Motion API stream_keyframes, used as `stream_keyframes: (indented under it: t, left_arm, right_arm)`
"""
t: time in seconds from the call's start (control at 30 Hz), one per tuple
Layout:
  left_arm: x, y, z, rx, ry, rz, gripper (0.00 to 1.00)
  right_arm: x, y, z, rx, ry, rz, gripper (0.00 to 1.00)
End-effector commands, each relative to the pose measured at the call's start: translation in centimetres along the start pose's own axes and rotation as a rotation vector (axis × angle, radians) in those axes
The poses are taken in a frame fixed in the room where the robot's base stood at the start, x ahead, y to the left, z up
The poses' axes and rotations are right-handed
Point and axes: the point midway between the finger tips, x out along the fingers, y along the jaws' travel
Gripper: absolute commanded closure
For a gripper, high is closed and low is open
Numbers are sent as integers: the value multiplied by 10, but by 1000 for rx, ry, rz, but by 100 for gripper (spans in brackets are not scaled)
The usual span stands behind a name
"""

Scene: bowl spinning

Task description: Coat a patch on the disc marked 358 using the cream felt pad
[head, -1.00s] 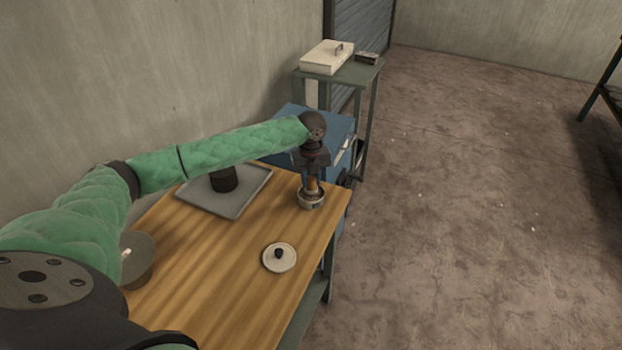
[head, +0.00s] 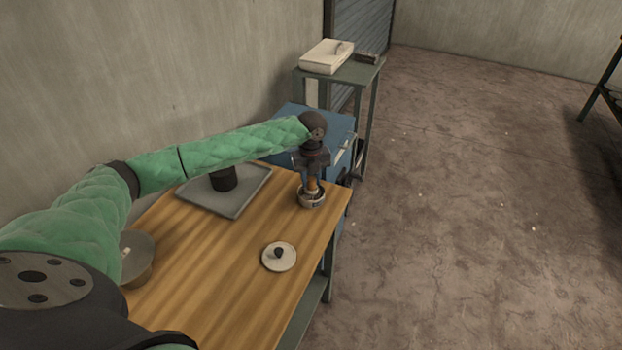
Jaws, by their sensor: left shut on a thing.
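My left gripper (head: 311,178) points down over the far right corner of the wooden table. It is shut on a small orange-brown handle (head: 312,185), whose lower end is at a round, pale-sided tin (head: 312,202). Whether a felt pad is on that end is hidden. A cream round piece with a dark knob (head: 286,262) lies flat near the table's right edge. A grey disc (head: 143,243) stands at the table's left, partly behind my left arm, with a small pale mark on it. No number can be read. My right gripper is not in view.
A grey tray (head: 246,200) with a black cylinder (head: 223,181) on it lies at the table's back. A blue cabinet (head: 290,117) and a green stand with a pale box (head: 325,57) are beyond. The middle of the wooden table (head: 220,250) is clear.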

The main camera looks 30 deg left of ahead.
Motion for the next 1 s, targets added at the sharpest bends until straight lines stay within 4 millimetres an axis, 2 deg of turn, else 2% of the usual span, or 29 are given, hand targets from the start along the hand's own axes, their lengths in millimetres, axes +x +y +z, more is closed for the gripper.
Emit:
stream_keyframes:
  t: [1.0]
  left_arm:
    - [9,0,0,0,0,0,90]
  right_arm:
    - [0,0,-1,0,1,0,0]
